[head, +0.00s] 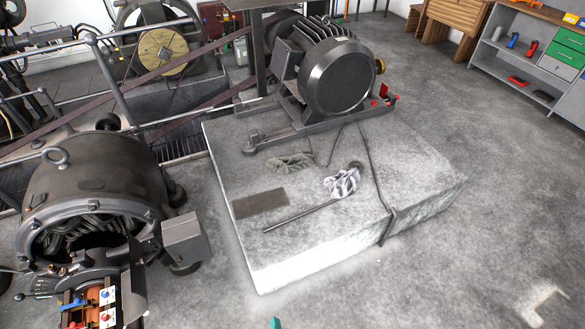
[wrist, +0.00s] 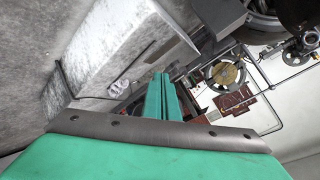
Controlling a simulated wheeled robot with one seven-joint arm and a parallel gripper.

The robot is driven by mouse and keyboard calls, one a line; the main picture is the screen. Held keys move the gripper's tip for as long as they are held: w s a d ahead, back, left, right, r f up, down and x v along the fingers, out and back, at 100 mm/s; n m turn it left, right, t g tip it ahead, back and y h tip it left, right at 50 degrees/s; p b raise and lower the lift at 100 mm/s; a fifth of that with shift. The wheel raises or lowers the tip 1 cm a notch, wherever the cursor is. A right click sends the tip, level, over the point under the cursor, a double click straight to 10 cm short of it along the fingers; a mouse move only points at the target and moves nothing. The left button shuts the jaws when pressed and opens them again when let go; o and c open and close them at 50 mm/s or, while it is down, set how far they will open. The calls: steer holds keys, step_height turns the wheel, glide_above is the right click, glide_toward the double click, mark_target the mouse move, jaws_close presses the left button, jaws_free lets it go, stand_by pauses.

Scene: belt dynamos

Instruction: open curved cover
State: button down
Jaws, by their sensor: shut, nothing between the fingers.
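A dark curved plate (head: 133,285), which may be the curved cover, stands at the front of the left dynamo (head: 95,190), beside its terminal board. I cannot tell for sure that it is the cover, nor whether it is open. The dynamo's round front end shows coils inside. My gripper's teal tip (head: 275,323) just shows at the bottom edge of the head view, to the right of the dynamo and apart from it. In the wrist view my gripper (wrist: 161,76) has its two teal fingers together, with nothing between them.
A concrete plinth (head: 300,250) fills the middle, bearing a motor (head: 338,75), a rag (head: 342,183), a rod and a flat plate. A grey box (head: 184,240) juts from the dynamo's right side. Railings stand behind the dynamo. Floor is clear at front and right.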

steer(key=s+d+r+n+t+h, duration=0.1)
steer(key=s+d+r+n, duration=0.1)
steer(key=s+r, duration=0.4)
steer(key=shift+s+d+r+n+t, duration=0.2)
steer(key=shift+d+r+n+t, duration=0.2)
steer(key=shift+d+r, duration=0.3)
steer(key=c, duration=2.3)
jaws_free()
steer(key=s+d+r+n+t+h, duration=0.1)
steer(key=s+r+n+t, duration=0.1)
steer(key=s+r, duration=0.3)
step_height(320, 180, up, 4)
steer(key=shift+d+r+n+h, duration=0.2)
steer(key=shift+n+h, duration=0.1)
steer(key=shift+n, duration=0.3)
steer(key=o, duration=0.7)
steer(key=shift+s+r, duration=0.1)
steer(key=shift+r, duration=0.2)
steer(key=shift+c, duration=0.8)
